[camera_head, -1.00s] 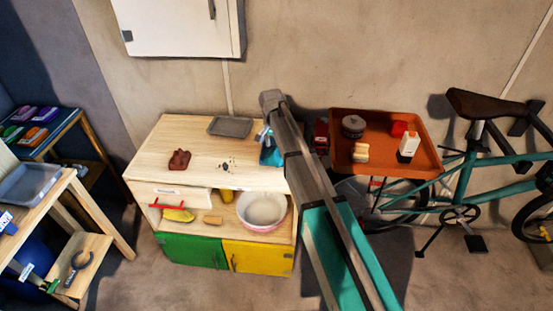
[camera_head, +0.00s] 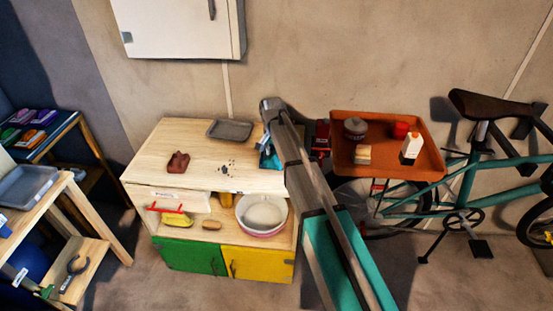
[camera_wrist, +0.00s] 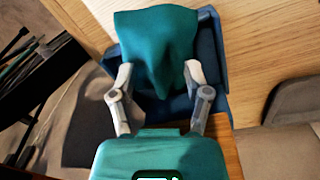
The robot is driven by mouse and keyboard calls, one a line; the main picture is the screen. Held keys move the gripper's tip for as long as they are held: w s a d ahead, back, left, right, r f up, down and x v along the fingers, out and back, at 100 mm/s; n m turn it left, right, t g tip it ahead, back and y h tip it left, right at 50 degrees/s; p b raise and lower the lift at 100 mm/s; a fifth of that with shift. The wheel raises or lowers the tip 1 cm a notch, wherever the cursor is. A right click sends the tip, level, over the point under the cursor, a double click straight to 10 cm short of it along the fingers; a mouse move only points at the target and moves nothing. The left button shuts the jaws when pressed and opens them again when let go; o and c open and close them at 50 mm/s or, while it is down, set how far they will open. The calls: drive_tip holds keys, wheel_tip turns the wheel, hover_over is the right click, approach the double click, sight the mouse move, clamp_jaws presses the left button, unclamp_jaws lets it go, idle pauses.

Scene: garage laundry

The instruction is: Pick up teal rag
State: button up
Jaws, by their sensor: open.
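The teal rag (camera_wrist: 156,38) lies draped in a dark blue tray or bin (camera_wrist: 212,75) on the wooden top in the wrist view. My gripper (camera_wrist: 155,75) is open, with its two pale fingers either side of the rag's near end. Whether the fingers touch the cloth I cannot tell. In the head view the blue container (camera_head: 270,158) shows at the right end of the cabinet top, partly hidden behind my arm. The gripper itself is mostly hidden there.
The wooden cabinet top (camera_head: 190,140) holds a grey tray (camera_head: 230,130), a dark red item (camera_head: 178,162) and small dark bits. An orange tray (camera_head: 388,173) with bottles and other items stands to the right, near a teal bicycle (camera_head: 490,165).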

sight(275, 152)
clamp_jaws()
drive_tip(key=shift+d, duration=0.1)
drive_tip(key=shift+r, duration=0.1)
idle(0.3)
wheel_tip(275, 152, up, 18)
drive_tip(key=p, duration=1.8)
